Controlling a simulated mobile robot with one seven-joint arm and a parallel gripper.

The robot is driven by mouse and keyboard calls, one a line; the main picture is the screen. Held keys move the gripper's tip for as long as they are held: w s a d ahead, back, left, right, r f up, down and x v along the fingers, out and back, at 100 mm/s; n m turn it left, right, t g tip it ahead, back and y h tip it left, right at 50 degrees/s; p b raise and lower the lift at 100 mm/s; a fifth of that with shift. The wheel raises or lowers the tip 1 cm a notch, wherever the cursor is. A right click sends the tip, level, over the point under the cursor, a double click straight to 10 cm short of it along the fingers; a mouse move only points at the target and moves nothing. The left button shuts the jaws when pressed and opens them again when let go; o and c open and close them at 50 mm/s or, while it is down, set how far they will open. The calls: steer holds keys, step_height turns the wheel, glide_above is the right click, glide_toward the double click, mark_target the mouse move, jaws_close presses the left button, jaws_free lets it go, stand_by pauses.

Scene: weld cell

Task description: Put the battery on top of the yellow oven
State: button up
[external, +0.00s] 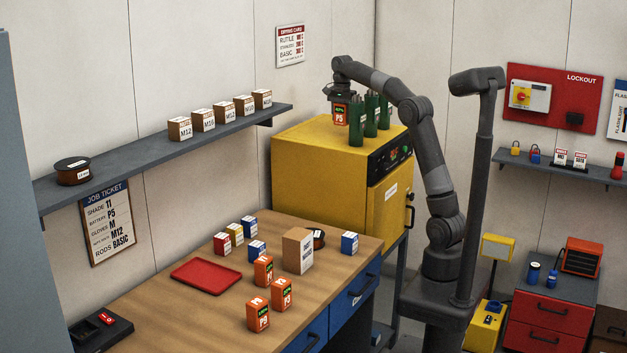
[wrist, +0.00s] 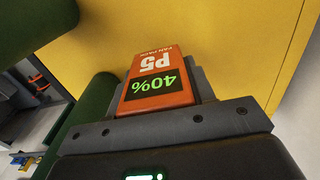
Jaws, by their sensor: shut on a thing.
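My gripper (external: 340,97) is shut on an orange battery marked P5 (external: 340,115). The battery's face also shows in the wrist view (wrist: 157,80), with a green 40% readout. My gripper and the battery are over the top of the yellow oven (external: 310,140), just left of several dark green cylinders (external: 371,113). The oven's top also fills much of the wrist view (wrist: 215,30). I cannot tell whether the battery's underside touches the oven top.
The green cylinders stand close on the oven's top; its left part is clear. On the workbench are several orange batteries (external: 258,314), a red tray (external: 206,277), a cardboard box (external: 297,250) and small boxes. A shelf (external: 150,157) runs along the wall to the left.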

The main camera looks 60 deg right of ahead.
mark_target(342, 106)
steer(key=shift+f, duration=1.85)
steer(key=shift+f, duration=0.2)
steer(key=o, duration=1.2)
steer(key=shift+r, duration=3.95)
